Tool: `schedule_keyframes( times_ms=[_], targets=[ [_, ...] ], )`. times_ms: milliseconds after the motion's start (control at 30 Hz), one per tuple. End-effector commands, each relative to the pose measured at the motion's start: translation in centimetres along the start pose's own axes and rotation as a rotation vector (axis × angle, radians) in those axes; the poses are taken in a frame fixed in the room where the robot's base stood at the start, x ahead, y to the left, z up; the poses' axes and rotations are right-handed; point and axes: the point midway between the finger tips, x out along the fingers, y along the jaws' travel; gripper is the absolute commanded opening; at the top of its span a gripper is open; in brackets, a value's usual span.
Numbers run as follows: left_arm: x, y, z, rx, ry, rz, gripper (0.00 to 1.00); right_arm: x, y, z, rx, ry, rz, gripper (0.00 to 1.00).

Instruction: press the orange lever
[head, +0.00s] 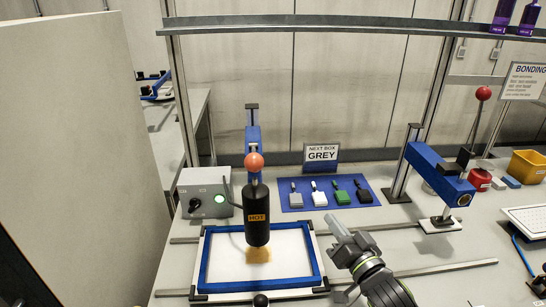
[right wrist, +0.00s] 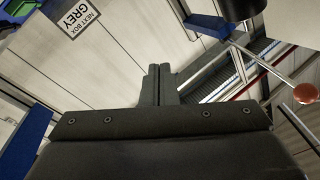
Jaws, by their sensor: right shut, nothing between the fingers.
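The orange lever ends in an orange ball (head: 254,162), in front of a blue press column (head: 253,136) and above a black cylinder marked HOT (head: 257,215). In the right wrist view, which is turned over, an orange ball (right wrist: 305,92) on a thin metal rod shows at the right edge. My right gripper (head: 335,224) is shut and empty, to the right of the black cylinder and lower in the picture than the ball, apart from both. Its closed fingers (right wrist: 158,76) show in the right wrist view. My left gripper is not in view.
A blue-rimmed frame (head: 205,262) lies below the cylinder. A grey control box (head: 208,192) with a green light stands left. Several coloured tags lie on a blue mat (head: 371,202) behind my right gripper. A second blue press (head: 438,172) with a red ball lever (head: 483,93) stands right.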

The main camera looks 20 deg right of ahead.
Motion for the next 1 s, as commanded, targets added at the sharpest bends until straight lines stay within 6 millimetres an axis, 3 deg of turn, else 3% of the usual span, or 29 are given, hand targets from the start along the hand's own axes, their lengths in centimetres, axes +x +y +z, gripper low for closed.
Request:
schedule_keyframes(
  times_ms=[233,500,700,1000],
  targets=[
    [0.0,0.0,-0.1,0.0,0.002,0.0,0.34,2.5,-5.3,-5.3,0.166,0.161,-0.361,0.0],
    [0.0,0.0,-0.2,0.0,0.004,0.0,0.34,2.1,-10.4,-9.5,0.314,0.188,-0.768,0.0],
    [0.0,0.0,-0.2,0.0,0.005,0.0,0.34,1.1,-12.4,-10.9,0.369,0.15,-0.958,0.0],
    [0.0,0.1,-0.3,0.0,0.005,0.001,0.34,0.7,-13.0,-11.2,0.385,0.131,-1.021,0.0]
  ],
)
